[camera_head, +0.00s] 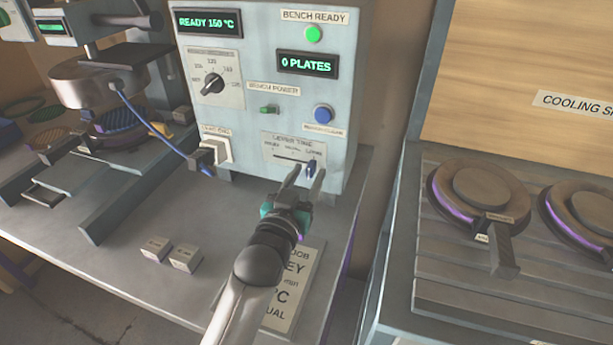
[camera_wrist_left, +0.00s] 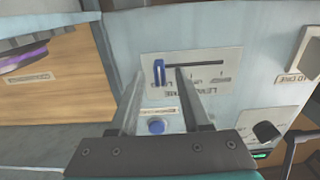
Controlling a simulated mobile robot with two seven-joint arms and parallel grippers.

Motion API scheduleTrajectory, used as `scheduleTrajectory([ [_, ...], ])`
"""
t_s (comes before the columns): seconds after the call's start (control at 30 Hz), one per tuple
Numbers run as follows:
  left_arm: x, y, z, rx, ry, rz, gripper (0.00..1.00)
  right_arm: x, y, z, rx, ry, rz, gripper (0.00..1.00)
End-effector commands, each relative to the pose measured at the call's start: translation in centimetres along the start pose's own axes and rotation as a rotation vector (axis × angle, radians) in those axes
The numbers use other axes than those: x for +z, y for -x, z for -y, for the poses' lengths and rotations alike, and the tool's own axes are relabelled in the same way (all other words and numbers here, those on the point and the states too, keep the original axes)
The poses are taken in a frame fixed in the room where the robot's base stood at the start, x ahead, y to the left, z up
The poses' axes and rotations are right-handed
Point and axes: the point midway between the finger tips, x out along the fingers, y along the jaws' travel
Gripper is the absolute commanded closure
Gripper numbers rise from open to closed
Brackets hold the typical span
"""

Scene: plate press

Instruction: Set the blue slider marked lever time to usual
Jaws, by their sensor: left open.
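The blue slider (camera_head: 311,167) marked lever time sits at the right end of its dark horizontal slot, low on the front of the pale control box (camera_head: 255,120). Small labels lie above the slot; their words are hard to read. My left gripper (camera_head: 304,180) is open in front of the slider, its fingers pointing at the panel. The left wrist view shows the panel upside down, with the slider (camera_wrist_left: 158,71) between the two fingers of the left gripper (camera_wrist_left: 160,85). I cannot tell if either finger touches it. My right gripper is out of view.
A blue round button (camera_head: 323,113) is above the slot, and a pale switch (camera_head: 216,150) is to its left. A printed job card (camera_head: 296,290) and two small blocks (camera_head: 170,250) lie on the bench. The press (camera_head: 110,90) stands left; a cooling rack (camera_head: 455,270) stands right.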

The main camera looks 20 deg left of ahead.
Motion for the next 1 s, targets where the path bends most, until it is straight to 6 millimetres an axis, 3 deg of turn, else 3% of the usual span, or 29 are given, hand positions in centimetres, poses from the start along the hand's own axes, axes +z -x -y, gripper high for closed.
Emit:
scheduleTrajectory([
  [0.07, -0.01, 0.01, -0.01, 0.0, 0.0, 0.0, 0.58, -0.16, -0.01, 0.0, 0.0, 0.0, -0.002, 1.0],
  [0.43, -0.01, 0.03, -0.01, 0.0, 0.0, 0.0, 1.0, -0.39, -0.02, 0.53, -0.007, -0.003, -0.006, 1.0],
  [1.0, 0.0, 0.04, -0.01, 0.0, 0.0, 0.0, 1.0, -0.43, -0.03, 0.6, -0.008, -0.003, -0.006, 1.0],
])
